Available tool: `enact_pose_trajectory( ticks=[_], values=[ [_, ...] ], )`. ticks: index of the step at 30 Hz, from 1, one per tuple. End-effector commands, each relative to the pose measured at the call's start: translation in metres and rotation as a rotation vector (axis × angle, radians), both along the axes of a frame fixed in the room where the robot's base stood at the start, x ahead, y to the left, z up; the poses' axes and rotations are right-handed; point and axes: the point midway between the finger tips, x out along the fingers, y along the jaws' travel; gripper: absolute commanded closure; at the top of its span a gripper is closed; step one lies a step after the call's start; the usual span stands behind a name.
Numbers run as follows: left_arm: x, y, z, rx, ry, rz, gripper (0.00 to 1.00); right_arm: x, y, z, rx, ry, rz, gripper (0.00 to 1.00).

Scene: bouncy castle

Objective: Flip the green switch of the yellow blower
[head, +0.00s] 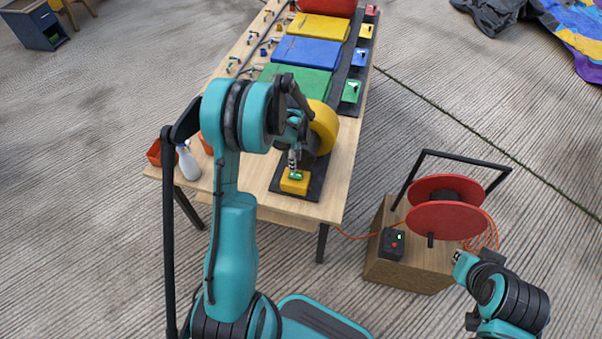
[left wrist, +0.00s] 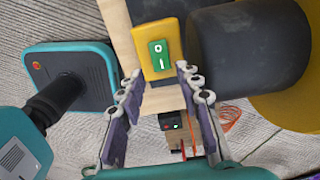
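The yellow blower (head: 324,127) stands on the near end of the wooden table, with a dark cylindrical part (left wrist: 248,52) beside its switch box. The yellow switch box (head: 293,187) carries the green switch (left wrist: 158,54), a rocker marked O and I. My left gripper (head: 293,160) is right over the switch in the head view and covers part of it. In the left wrist view its fingers (left wrist: 159,72) are apart with nothing between them, and the switch shows just beyond the tips. Contact cannot be told. My right gripper (head: 459,257) is low at the right; its fingers are too small to judge.
A red cable reel (head: 447,220) stands on a wooden box (head: 402,277) near my right arm.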

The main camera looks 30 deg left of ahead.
Motion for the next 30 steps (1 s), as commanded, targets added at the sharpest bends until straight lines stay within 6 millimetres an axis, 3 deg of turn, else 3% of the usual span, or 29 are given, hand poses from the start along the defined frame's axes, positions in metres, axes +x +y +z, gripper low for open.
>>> enact_pose_trajectory(
  ticks=[12,24,28,30],
  values=[
    [0.000,0.000,-0.064,0.000,-0.001,0.002,0.66,0.000,0.000,-0.026,0.000,0.000,0.000,1.00],
    [0.000,0.000,-0.072,0.000,-0.001,0.002,0.66,0.000,0.000,-0.027,0.000,0.000,0.000,1.00],
    [0.000,0.000,-0.073,0.000,-0.001,0.002,0.97,0.000,0.000,-0.027,0.000,0.000,0.000,1.00],
    [0.000,0.000,-0.072,0.000,-0.001,0.002,1.00,0.000,0.000,-0.027,0.000,0.000,0.000,1.00]
  ],
)
